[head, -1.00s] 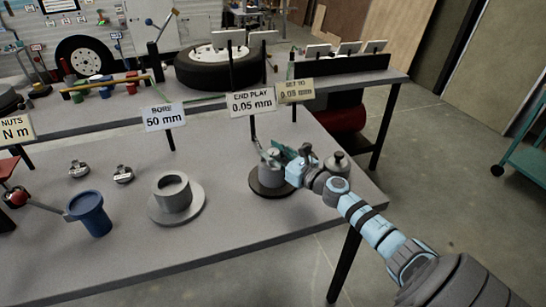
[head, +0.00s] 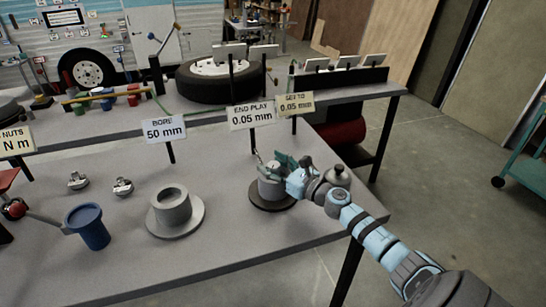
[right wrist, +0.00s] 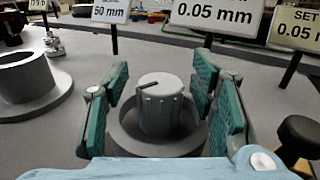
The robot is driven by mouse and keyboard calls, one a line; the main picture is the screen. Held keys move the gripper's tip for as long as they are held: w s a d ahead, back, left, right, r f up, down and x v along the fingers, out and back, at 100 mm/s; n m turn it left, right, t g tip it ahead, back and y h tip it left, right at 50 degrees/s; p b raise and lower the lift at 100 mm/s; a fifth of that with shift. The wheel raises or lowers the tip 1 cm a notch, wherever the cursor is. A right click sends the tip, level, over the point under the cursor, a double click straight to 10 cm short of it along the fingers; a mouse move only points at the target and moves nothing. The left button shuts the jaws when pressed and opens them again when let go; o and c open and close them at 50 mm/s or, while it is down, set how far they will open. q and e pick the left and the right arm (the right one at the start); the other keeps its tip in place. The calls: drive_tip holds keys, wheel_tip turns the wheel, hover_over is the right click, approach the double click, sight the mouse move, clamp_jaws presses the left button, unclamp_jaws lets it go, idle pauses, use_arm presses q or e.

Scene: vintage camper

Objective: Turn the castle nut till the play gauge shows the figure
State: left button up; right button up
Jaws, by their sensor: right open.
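The castle nut (right wrist: 158,108) is a light grey slotted cylinder with a dark pointer on its top. It stands inside a grey ring-shaped hub (right wrist: 128,146), which in the head view (head: 268,191) rests on a dark round base. My right gripper (right wrist: 160,82) is open, its green-padded fingers on both sides of the nut with visible gaps. In the head view this gripper (head: 283,164) hides part of the nut. The END PLAY gauge sign (head: 251,115) reads 0.05 mm. The SET TO sign (head: 294,102) also reads 0.05 mm. My left gripper is out of view.
A grey flanged hub (head: 173,207) and a blue cup-shaped part (head: 88,228) stand to the left. A BORE sign (head: 165,129) reads 50 mm. A dark knobbed weight (head: 338,176) stands right beside my right gripper. The table's front is clear.

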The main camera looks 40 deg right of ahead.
sight(273, 164)
wheel_tip(273, 164, up, 10)
drive_tip(key=shift+f, duration=0.15)
drive_tip(key=shift+f, duration=0.1)
idle(0.6)
